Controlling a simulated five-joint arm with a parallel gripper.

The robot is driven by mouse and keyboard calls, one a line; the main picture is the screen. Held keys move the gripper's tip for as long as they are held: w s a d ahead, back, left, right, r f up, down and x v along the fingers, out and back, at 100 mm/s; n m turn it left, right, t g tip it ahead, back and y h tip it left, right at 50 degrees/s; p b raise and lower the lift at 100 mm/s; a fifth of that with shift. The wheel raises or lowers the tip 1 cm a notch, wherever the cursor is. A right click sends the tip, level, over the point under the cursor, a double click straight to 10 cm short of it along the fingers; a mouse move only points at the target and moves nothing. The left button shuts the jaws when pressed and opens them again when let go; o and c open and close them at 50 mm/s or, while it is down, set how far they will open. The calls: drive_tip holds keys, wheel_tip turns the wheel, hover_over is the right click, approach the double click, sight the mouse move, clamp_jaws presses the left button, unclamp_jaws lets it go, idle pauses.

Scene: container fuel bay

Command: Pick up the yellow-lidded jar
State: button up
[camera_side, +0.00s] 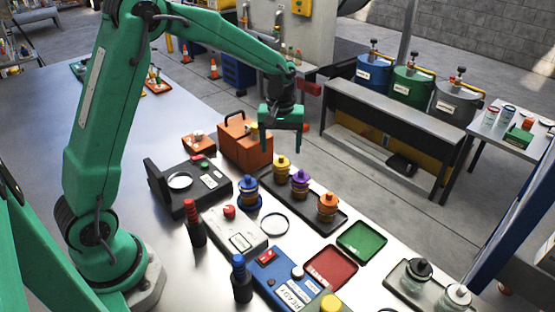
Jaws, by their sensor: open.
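The yellow-lidded jar (281,173) stands upright at the far left end of a black tray (338,222). A purple-lidded jar (300,184) and an orange-lidded jar (327,208) stand in the same tray, in a row toward the lower right. My gripper (282,154) points down with its two fingers apart and nothing held between them. In the picture the fingers hang just above the yellow lid, one to each side of it. I cannot tell the exact height or depth gap from this one view.
An orange toolbox (246,148) sits close behind the gripper's left finger. A black scale-like device (185,184), a green tray (361,242) and a red tray (331,267) lie nearby.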

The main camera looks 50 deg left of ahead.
sight(281, 162)
drive_tip(key=shift+w+f, duration=0.2)
drive_tip(key=shift+f, duration=0.2)
drive_tip(key=shift+f, duration=0.1)
drive_tip(key=shift+f, duration=1.2)
drive_tip(key=shift+f, duration=0.1)
drive_tip(key=shift+a+f, duration=0.1)
drive_tip(key=shift+f, duration=2.4)
drive_tip(key=shift+c, duration=0.2)
drive_tip(key=c, duration=1.1)
